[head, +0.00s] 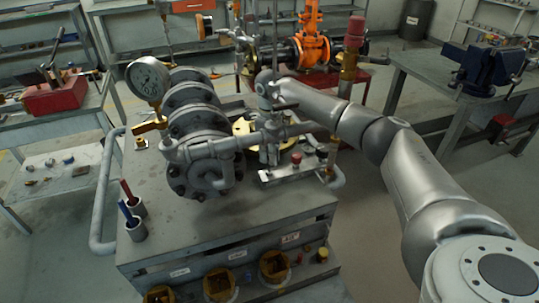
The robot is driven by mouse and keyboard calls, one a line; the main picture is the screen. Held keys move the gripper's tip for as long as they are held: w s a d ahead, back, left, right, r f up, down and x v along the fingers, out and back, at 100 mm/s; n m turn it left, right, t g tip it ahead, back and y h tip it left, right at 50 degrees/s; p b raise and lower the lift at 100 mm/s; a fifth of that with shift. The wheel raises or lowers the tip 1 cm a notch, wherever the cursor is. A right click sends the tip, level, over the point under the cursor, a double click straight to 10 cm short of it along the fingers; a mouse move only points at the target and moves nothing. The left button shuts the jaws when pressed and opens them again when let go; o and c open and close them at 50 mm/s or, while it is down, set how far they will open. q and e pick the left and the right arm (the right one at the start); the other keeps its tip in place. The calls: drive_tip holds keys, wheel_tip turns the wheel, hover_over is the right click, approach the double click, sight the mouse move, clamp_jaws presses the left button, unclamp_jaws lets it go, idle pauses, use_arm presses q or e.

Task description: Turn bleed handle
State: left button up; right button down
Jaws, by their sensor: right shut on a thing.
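The grey gate valve assembly (205,135) with its flanges and piping stands on a metal bench. My right arm reaches in from the right, and my right gripper (277,106) points down at the small bleed valve piping (270,135) on the right side of the assembly. The gripper is small in view and shut on the bleed handle, which is mostly hidden by the fingers. The handle's exact angle cannot be told. My left gripper is not in view.
A pressure gauge (148,80) rises at the left of the assembly. A red-topped brass valve (351,55) stands just behind my right forearm. The front of the bench top (220,225) is clear.

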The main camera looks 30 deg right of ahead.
drive_tip(key=n, duration=0.3)
drive_tip(key=shift+r+n, duration=0.1)
drive_tip(key=shift+n, duration=0.2)
drive_tip(key=shift+w+n+b, duration=0.1)
drive_tip(key=shift+n+b, duration=0.2)
drive_tip(key=shift+n, duration=1.5)
drive_tip(key=c, duration=1.5)
unclamp_jaws()
drive_tip(key=shift+c, duration=0.2)
wheel_tip(320, 180, up, 12)
